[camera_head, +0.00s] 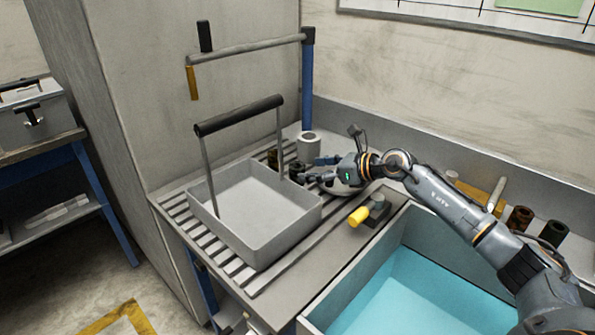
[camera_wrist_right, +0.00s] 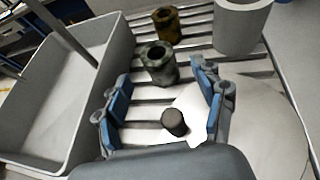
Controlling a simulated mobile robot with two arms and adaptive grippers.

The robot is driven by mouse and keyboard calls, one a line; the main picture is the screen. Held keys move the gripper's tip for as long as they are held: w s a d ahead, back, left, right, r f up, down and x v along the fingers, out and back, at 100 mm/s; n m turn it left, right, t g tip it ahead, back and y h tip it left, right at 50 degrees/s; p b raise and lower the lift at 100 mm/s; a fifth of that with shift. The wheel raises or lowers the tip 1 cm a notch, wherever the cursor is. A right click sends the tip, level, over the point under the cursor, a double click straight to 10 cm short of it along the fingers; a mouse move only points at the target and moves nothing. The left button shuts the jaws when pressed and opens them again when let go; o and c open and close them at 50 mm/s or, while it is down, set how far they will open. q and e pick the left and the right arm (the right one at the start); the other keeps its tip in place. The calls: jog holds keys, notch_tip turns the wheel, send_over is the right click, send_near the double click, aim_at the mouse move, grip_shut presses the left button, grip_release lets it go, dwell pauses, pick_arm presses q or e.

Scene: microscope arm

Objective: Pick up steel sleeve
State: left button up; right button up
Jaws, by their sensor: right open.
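My right gripper (camera_wrist_right: 160,80) is open and low. In the wrist view its blue-padded fingers lie left and right of the sleeve, with gaps on both sides. The sleeve appears at or just beyond the fingertips; how deep it sits between them I cannot tell. My left gripper is not in view.
A brass-coloured sleeve (camera_wrist_right: 168,24) and a wider pale cylinder (camera_wrist_right: 242,28) stand just behind. A grey tray (camera_head: 227,240) with a tall handle is close on the left. A pale round disc (camera_wrist_right: 262,120) with a dark knob (camera_wrist_right: 174,122) lies below the gripper. A blue basin (camera_head: 400,300) is in front.

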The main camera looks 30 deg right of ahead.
aim_at(304, 169)
jog(key=x, duration=0.3)
jog(key=shift+w+a, duration=0.15)
jog(key=shift+w, duration=0.05)
jog(key=shift+s, duration=0.1)
jog(key=shift+c, duration=0.4)
grip_shut()
jog(key=shift+r, duration=0.15)
